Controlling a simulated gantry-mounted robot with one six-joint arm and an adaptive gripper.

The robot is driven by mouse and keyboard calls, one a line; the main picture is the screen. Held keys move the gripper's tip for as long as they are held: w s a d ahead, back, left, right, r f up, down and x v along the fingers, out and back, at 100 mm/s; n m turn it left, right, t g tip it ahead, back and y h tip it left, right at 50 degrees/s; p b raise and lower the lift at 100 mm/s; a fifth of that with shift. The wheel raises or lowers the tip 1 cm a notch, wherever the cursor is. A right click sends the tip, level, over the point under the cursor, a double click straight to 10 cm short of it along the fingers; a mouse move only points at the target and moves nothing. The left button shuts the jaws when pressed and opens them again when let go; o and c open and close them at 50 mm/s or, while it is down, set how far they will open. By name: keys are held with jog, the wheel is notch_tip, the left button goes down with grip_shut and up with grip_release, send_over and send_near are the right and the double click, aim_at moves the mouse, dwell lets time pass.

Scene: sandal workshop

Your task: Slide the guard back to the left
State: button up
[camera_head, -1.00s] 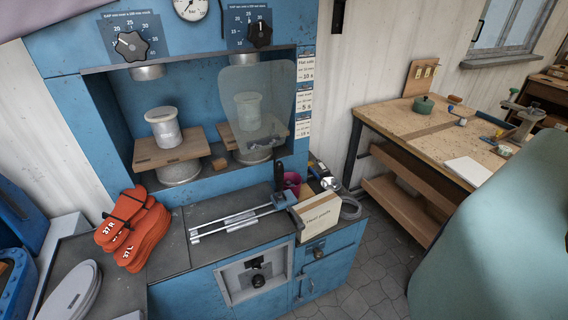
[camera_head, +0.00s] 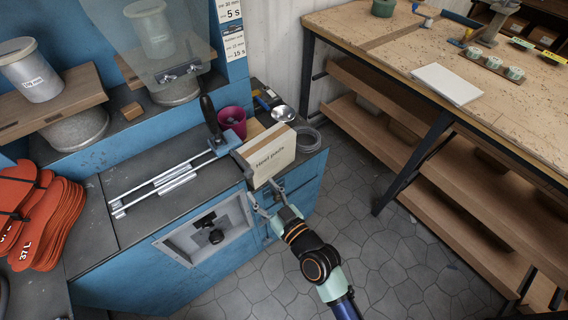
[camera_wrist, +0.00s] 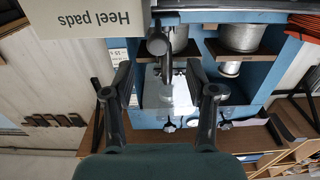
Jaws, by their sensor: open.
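The clear guard pane (camera_head: 150,35) hangs in front of the right-hand press, with small metal fittings near its lower edge. Below it, a pair of metal slide rails (camera_head: 150,185) lies along the bench top. A block with an upright black handle (camera_head: 209,112) sits at the right end of the rails. I cannot tell how the pane joins it. My gripper (camera_head: 265,203) is open and empty, low in front of the bench beside the heel pads box, to the right of and below the handle. In the wrist view my gripper (camera_wrist: 160,78) is spread with nothing between its fingertips.
The heel pads box (camera_head: 267,156) stands at the bench's front right edge, between my gripper and the handle. A magenta cup (camera_head: 232,121) stands behind the handle. Orange soles (camera_head: 45,222) lie at the left. A worktable (camera_head: 400,45) stands at the right; the floor between is clear.

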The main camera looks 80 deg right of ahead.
aim_at(251, 175)
jog(key=x, duration=0.8)
grip_shut()
